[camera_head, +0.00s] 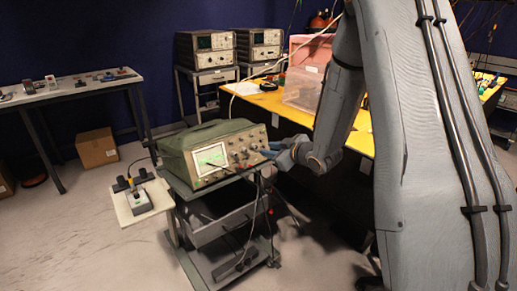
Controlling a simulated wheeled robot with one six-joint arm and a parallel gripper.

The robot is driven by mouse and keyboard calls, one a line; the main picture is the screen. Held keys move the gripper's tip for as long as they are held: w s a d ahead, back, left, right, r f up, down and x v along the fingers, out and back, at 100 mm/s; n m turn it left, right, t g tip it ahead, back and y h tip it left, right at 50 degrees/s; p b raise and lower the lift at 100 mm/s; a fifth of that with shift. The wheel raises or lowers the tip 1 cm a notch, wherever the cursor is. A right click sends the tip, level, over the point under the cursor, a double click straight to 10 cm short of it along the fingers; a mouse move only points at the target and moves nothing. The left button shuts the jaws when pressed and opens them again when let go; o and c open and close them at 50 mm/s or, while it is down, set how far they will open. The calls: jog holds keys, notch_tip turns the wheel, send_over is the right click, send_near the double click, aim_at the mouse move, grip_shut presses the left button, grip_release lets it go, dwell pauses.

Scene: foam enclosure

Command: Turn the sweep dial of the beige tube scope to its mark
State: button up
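The tube scope (205,136) has a grey-green casing and a beige front panel, and stands on top of a grey trolley. Its screen (210,158) is lit pale green on the left of the panel. Several small knobs (243,153) fill the panel's right part; which is the sweep dial, and where its mark lies, is too small to tell. My gripper (267,152) is at the panel's right edge, close to the rightmost knobs. Its fingers are small and partly hidden, so I cannot tell whether it is open or touches a knob.
The trolley (224,229) has an open lower drawer, and dark cables hang in front. A small side shelf (130,215) holds a grey box with plugs. A yellow-topped bench (270,100) with a pink translucent bin (302,88) stands behind.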

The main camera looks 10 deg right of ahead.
aim_at(256, 147)
jog(key=p+x, duration=0.1)
jog(key=x, duration=0.7)
jog(key=shift+a+r, duration=0.1)
jog(key=shift+r, duration=0.1)
jog(key=shift+c, duration=0.4)
grip_shut()
